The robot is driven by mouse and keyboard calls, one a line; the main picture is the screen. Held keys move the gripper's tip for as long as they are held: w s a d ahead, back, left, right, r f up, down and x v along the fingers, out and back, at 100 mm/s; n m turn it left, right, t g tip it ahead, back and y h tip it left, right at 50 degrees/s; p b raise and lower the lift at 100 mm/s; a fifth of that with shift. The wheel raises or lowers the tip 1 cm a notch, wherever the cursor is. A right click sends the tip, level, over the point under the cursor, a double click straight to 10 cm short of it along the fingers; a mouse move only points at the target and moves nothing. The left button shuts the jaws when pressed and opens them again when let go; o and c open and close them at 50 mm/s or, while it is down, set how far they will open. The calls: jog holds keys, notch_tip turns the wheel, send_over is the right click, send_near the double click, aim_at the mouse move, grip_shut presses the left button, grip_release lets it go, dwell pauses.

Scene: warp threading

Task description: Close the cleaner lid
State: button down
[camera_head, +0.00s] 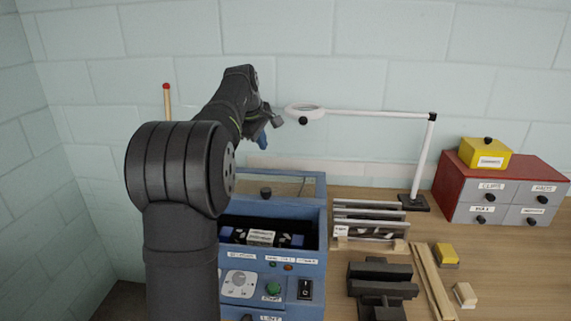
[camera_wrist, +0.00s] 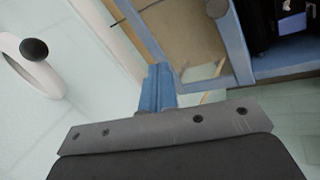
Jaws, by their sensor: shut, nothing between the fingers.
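The cleaner (camera_head: 314,262) is a blue machine with a control panel on its front. Its lid (camera_head: 319,186) is a clear panel in a blue frame with a dark knob, behind the open tub. The tub is uncovered and holds a dark rack with a white label. In the wrist view the lid's blue frame (camera_wrist: 236,48) borders a tan-looking clear panel. My gripper (camera_head: 262,141) has blue fingers and is shut and empty, above and behind the lid in the head view. Its fingers (camera_wrist: 158,88) appear beside the lid frame in the wrist view; contact cannot be told.
A magnifier lamp (camera_head: 303,113) reaches over the bench near my gripper; its ring (camera_wrist: 28,65) shows at left in the wrist view. A slotted rack (camera_head: 370,222), a dark fixture (camera_head: 382,283) and red-grey drawers (camera_head: 505,185) stand to the right. The wall is close behind.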

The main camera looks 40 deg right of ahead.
aim_at(294, 190)
jog(key=d+f+m+t, duration=0.1)
jog(key=d+f+m, duration=0.1)
jog(key=d+m, duration=0.2)
jog(key=d+f+m+t, duration=0.1)
jog(key=d+f+m, duration=0.1)
jog(key=d+m, duration=0.2)
jog(key=w+d+f+m+t, duration=0.1)
jog(key=d+f+m, duration=0.1)
jog(key=d+m, duration=0.2)
jog(key=shift+w+d+f+m+h, duration=0.1)
jog(key=shift+d+f+m+h, duration=0.1)
jog(key=shift+d+m+h, duration=0.35)
jog(key=shift+d+f+m, duration=0.25)
jog(key=shift+d+m, duration=0.2)
jog(key=shift+d, duration=0.2)
jog(key=shift+w+d+f, duration=0.25)
jog(key=shift+f, duration=1)
jog(key=shift+w+d+f, duration=0.25)
jog(key=shift+f, duration=1.05)
jog(key=shift+w+d+f, duration=0.25)
jog(key=shift+f, duration=1)
jog(key=s+a, duration=1)
